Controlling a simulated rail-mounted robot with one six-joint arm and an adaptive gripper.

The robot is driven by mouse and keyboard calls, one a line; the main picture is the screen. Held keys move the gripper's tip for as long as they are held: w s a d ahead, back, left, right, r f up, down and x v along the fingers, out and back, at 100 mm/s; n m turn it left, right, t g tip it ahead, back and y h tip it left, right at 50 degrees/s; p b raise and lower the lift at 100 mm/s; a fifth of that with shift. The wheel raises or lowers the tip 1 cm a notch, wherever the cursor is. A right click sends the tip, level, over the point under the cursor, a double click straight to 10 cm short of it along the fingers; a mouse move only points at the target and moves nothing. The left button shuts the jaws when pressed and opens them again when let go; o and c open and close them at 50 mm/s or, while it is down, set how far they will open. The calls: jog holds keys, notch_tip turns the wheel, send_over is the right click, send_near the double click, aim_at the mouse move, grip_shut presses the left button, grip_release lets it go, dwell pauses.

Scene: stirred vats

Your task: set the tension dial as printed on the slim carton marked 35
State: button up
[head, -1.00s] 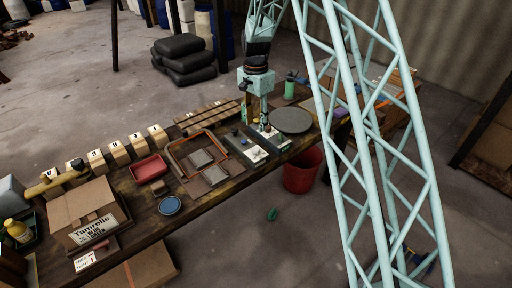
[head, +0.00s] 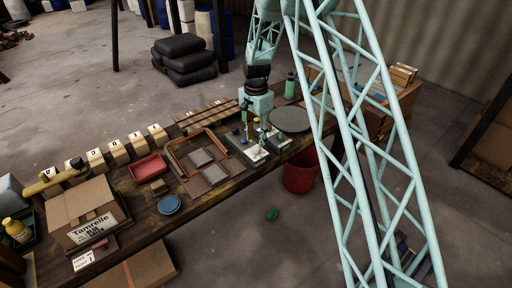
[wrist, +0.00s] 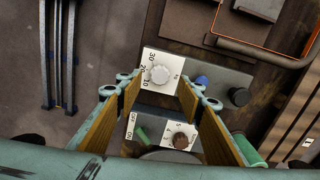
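My gripper (wrist: 161,91) is open and empty in the wrist view. Its two wood-coloured finger pads stand on either side of a pale round knob (wrist: 160,74) on a white plate printed with numbers such as 30 and 20. I cannot tell whether the pads are level with the knob or above it. In the head view my gripper (head: 254,127) points down over the panels with the dials (head: 255,153). I cannot make out a carton marked 35 in either view.
An orange-rimmed tray (head: 174,156) stands left of the dial panels. A round grey disc (head: 289,119) and a green bottle (head: 290,84) stand to the right. A large carton (head: 86,212) and a red tray (head: 148,168) are farther left. A red bin (head: 300,174) stands beside the table.

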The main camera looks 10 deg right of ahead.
aim_at(256, 148)
jog(key=shift+f, duration=2.4)
jog(key=shift+c, duration=0.9)
jog(key=c, duration=0.7)
